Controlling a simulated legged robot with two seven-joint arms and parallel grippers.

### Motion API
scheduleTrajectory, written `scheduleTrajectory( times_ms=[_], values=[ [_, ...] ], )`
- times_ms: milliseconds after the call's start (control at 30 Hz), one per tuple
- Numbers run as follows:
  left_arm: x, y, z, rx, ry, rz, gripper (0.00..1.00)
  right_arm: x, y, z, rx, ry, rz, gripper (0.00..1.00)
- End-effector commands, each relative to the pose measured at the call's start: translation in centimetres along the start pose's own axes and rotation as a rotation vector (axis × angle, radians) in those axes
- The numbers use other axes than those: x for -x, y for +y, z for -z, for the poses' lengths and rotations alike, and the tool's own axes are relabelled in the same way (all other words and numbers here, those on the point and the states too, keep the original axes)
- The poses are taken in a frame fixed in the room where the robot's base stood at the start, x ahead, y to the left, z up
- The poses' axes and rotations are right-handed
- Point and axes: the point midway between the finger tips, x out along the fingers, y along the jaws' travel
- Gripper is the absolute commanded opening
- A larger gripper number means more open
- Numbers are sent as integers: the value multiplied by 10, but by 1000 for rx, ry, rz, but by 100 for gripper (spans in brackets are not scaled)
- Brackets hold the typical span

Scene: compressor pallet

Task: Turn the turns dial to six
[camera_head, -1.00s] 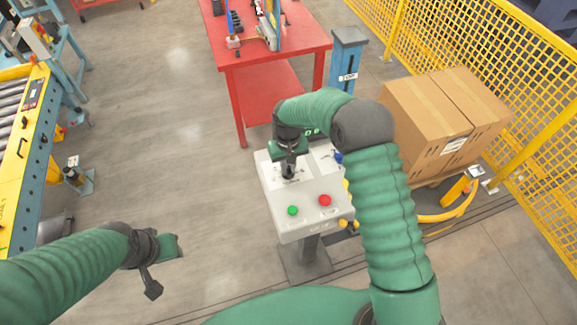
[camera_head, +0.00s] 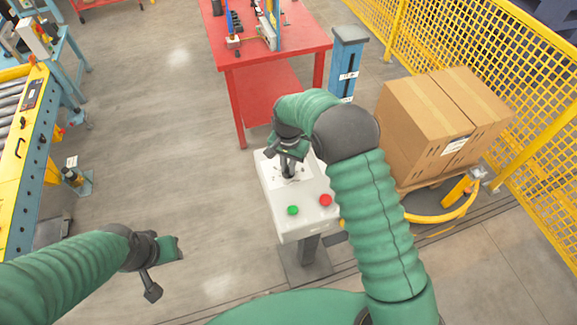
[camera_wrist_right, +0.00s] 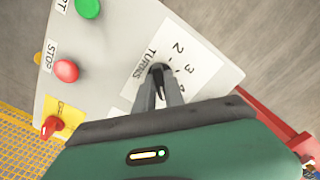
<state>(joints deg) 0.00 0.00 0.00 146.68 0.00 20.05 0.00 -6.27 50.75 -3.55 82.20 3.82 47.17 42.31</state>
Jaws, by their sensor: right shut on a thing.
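The turns dial (camera_wrist_right: 158,70) is a small black knob on a white label reading TURNS, with the numbers 2 and 3 visible in the right wrist view. My right gripper (camera_wrist_right: 160,84) is shut on the dial, its two fingers on either side of it. The other numbers are mostly hidden by the fingers, so I cannot read the setting. In the head view my right gripper (camera_head: 289,168) reaches down onto the light grey control panel (camera_head: 276,207). My left gripper (camera_head: 165,265) hangs over bare floor at lower left, away from the panel; its jaws are unclear.
The panel has a green button (camera_head: 293,210), a red stop button (camera_head: 325,200) and a red knob on a yellow label (camera_wrist_right: 52,126). Cardboard boxes (camera_head: 425,135) and a yellow fence (camera_head: 480,60) stand right, a red table (camera_head: 270,50) behind.

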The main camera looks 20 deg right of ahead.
Motion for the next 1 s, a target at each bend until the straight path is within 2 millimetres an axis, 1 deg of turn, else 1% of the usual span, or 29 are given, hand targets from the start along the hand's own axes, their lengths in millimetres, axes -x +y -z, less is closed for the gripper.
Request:
scheduleTrajectory(
  times_ms=[33,600,800,1000],
  values=[
    [0,0,0,0,0,0,36,4,-2,4,-42,10,9,0],
    [5,0,1,0,0,0,36,5,-2,4,-566,9,12,0],
    [7,0,2,0,0,0,36,5,-3,4,-703,8,13,0],
    [8,0,2,0,0,0,36,5,-2,5,-791,8,14,0]
  ],
)
